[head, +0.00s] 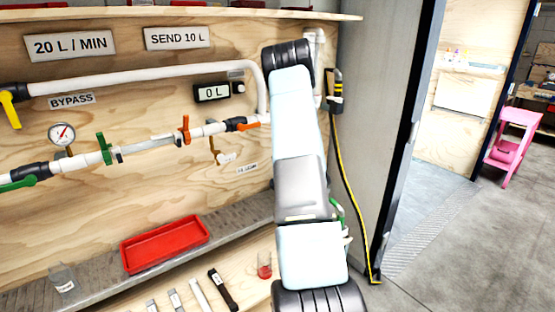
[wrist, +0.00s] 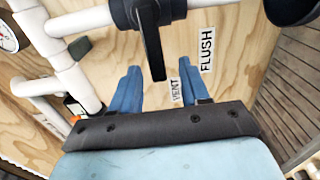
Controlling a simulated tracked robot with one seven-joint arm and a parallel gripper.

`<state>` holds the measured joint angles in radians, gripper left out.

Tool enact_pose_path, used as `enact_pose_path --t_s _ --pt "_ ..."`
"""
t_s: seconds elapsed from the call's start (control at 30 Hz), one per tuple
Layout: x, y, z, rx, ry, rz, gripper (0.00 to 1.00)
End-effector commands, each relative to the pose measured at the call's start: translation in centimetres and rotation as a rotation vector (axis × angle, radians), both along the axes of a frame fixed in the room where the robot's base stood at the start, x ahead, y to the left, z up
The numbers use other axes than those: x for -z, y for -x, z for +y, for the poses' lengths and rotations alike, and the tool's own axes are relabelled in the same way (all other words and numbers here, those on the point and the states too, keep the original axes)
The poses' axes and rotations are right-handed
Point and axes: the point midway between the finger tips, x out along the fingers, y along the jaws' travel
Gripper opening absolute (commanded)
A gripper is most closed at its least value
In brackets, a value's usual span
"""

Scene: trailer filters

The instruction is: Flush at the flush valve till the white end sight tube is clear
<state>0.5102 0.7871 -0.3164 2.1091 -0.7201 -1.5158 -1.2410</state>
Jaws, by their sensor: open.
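In the wrist view, my gripper (wrist: 160,66) has two blue fingers apart, with nothing held. A black lever handle (wrist: 152,45) on a white pipe reaches down into the gap between the fingertips in the picture. I cannot tell whether it touches a finger. A FLUSH label (wrist: 207,49) and a VENT label (wrist: 176,90) are on the plywood by the right finger. In the head view, my arm hides my gripper and the panel behind it. A clear tube section (head: 148,145) sits in the white pipe between green and orange valve handles; I cannot tell whether it is the white end sight tube.
A gauge (head: 62,134), a 0 L display (head: 212,92), a green valve handle (head: 104,149) and an orange valve handle (head: 185,129) are on the panel. A red tray (head: 165,244) sits on the shelf below. A yellow-and-black cable (head: 350,190) hangs right of my arm.

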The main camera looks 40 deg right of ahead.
Motion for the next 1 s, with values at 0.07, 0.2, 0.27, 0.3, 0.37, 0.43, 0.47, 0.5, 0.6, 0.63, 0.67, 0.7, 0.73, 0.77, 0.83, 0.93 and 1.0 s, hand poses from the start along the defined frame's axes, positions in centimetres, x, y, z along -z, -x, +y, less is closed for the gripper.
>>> enact_pose_path --t_s 0.07,0.2,0.27,0.3,0.37,0.43,0.47,0.5,0.6,0.63,0.67,0.7,0.73,0.77,0.83,0.93,1.0 --pt "0.0 1.7 -0.1 0.003 -0.002 0.002 0.46" --pt "0.0 4.5 -0.1 0.003 0.0 0.001 0.46" --pt "0.0 5.7 -0.1 0.002 -0.001 0.002 0.46" --pt "0.1 6.4 -0.1 0.001 -0.001 0.002 0.46" --pt "0.1 7.4 -0.1 0.002 -0.001 0.002 0.46" --pt "0.1 8.4 0.0 0.001 -0.001 0.002 0.46" --pt "0.1 8.8 0.0 0.001 0.0 0.002 0.46" --pt "0.1 9.2 0.0 0.001 0.0 0.003 0.46" --pt "0.1 10.0 0.0 -0.001 -0.001 0.002 0.46" --pt "0.1 10.1 0.0 -0.001 -0.001 0.002 0.46" --pt "0.1 10.3 0.0 -0.001 -0.001 0.001 0.46" --pt "0.1 10.4 0.0 -0.001 -0.001 0.001 0.46" --pt "0.1 10.4 0.0 -0.001 -0.001 0.001 0.46" --pt "0.1 10.5 0.0 -0.001 -0.001 0.001 0.46" --pt "0.1 10.5 0.1 -0.001 -0.001 0.001 0.46" --pt "0.1 10.5 0.1 -0.002 0.0 0.001 0.46" --pt "0.1 10.4 0.1 -0.002 0.0 0.001 0.46"
